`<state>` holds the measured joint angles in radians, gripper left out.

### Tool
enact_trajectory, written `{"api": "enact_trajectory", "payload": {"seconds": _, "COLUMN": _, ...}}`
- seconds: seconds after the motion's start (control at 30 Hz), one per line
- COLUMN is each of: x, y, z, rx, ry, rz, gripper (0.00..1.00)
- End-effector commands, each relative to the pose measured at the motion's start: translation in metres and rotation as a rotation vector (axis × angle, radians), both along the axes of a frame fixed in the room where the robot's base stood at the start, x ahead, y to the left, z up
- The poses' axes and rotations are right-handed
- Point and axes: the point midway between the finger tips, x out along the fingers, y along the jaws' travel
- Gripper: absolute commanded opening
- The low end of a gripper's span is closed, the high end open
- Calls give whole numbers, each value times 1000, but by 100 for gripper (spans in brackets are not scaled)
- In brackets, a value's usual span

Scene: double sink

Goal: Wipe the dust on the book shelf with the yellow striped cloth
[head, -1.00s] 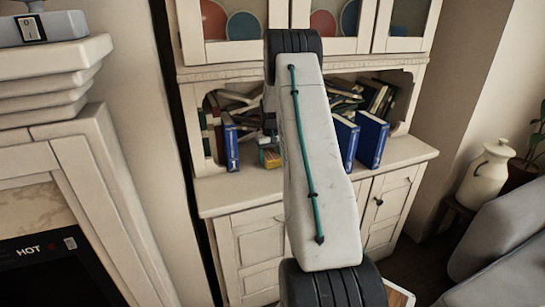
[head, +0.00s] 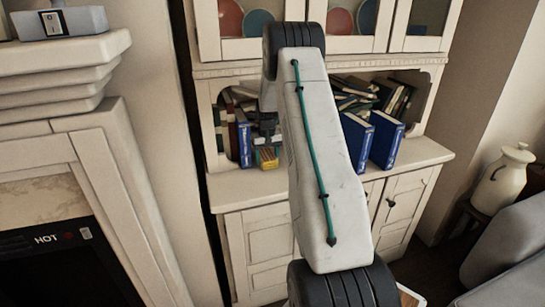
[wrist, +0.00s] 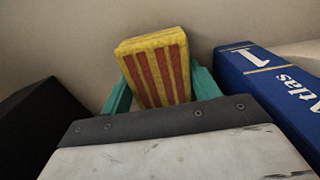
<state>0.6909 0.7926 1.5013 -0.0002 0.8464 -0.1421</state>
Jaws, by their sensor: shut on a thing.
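The yellow cloth with red stripes (wrist: 155,68) is a block-like bundle between the teal fingers of my gripper (wrist: 160,88) in the wrist view. My gripper is shut on it. In the head view the cloth (head: 268,159) shows small at the left of the open book shelf (head: 232,188), just right of a blue book (head: 244,145). My gripper is partly hidden behind my arm there. I cannot make out dust on the shelf; my arm covers its middle.
In the wrist view a blue Atlas book (wrist: 265,85) stands close on the right and a dark object (wrist: 40,125) is on the left. More blue books (head: 386,140) stand right of my arm. A white jug (head: 501,180) is farther right.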

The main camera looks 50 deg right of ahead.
Motion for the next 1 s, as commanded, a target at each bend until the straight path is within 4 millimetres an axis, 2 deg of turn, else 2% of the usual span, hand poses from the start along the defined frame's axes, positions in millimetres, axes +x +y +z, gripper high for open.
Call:
{"api": "enact_trajectory", "payload": {"seconds": 0.37, "x": 0, "y": 2, "z": 2, "rx": 2, "ry": 2, "rz": 0, "gripper": 43}}
{"api": "enact_trajectory", "payload": {"seconds": 1.0, "x": 0, "y": 0, "z": 59, "rx": 0, "ry": 0, "rz": 0, "gripper": 43}}
